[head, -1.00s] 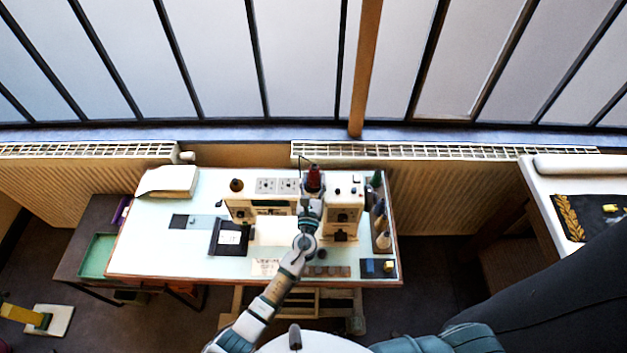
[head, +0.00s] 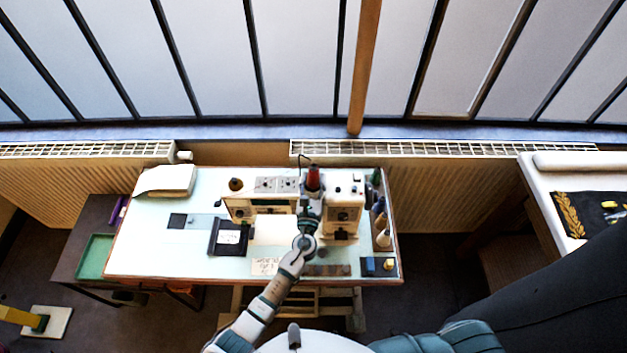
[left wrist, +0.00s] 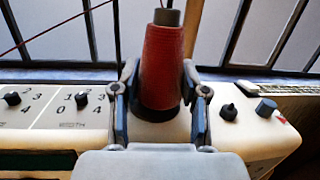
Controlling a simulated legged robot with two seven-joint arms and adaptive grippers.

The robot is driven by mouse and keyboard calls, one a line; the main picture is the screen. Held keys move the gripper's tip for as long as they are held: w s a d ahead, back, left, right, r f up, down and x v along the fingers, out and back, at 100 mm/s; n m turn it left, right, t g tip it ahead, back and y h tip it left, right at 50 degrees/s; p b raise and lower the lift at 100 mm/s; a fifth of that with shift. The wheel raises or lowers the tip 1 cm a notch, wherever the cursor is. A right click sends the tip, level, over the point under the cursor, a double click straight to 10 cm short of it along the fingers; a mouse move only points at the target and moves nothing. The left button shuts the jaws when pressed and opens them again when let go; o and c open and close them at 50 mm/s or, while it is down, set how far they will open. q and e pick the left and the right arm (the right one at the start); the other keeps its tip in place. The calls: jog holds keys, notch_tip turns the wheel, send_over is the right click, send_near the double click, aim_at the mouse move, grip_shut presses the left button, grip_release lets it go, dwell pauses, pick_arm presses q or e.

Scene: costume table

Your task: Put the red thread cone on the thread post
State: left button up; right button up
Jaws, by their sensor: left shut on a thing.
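The red thread cone (head: 313,178) stands upright at the sewing machine (head: 262,203), near the right end of its top. It also shows large in the left wrist view (left wrist: 162,65), with a grey tip on top. My left gripper (head: 311,194) is shut on the cone, one finger on each side in the left wrist view (left wrist: 159,88). The cone's base is close above the machine's cream top, and I cannot tell whether it touches. The thread post is not clearly visible; the cone and gripper may hide it. My right gripper is out of view.
A thin dark wire guide (head: 304,158) rises just left of the cone. Machine knobs (left wrist: 228,111) flank the gripper. Several thread cones (head: 380,220) stand in a tray at the table's right end. A dark frame with a white card (head: 229,238) lies at front left.

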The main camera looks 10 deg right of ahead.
pick_arm(q)
jog(key=o, duration=1.4)
jog(key=shift+c, duration=0.2)
jog(key=v, duration=1.2)
jog(key=shift+d+f, duration=0.1)
